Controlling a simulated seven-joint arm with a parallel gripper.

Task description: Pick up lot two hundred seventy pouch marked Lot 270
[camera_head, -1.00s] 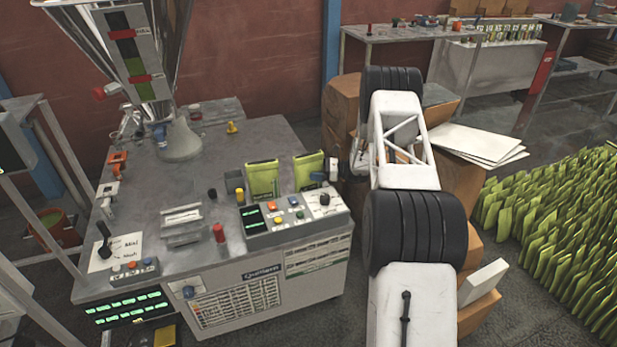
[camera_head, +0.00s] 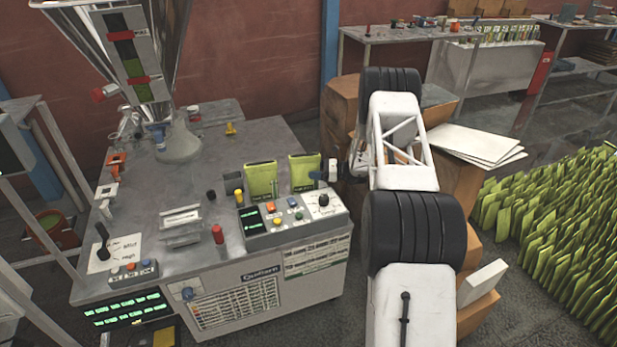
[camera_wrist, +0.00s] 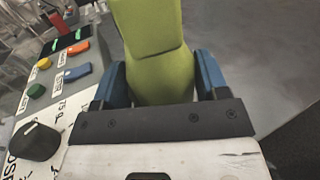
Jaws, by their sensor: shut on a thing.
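Two green pouches stand on the metal table behind the control box in the head view. The left pouch (camera_head: 261,179) is upright and free. The right pouch (camera_head: 304,170) is beside my gripper (camera_head: 322,174), which reaches it from the right. In the wrist view the same pouch (camera_wrist: 160,50) fills the space between the blue fingers of my gripper (camera_wrist: 162,80), which is shut on it. I cannot read a lot number on either pouch.
The control box (camera_head: 290,221) with buttons and a black knob (camera_wrist: 36,143) lies close in front of the pouches. A red cylinder (camera_head: 218,234) and a yellow-topped cylinder (camera_head: 239,196) stand to the left. Many green pouches (camera_head: 560,220) stand on the floor at right.

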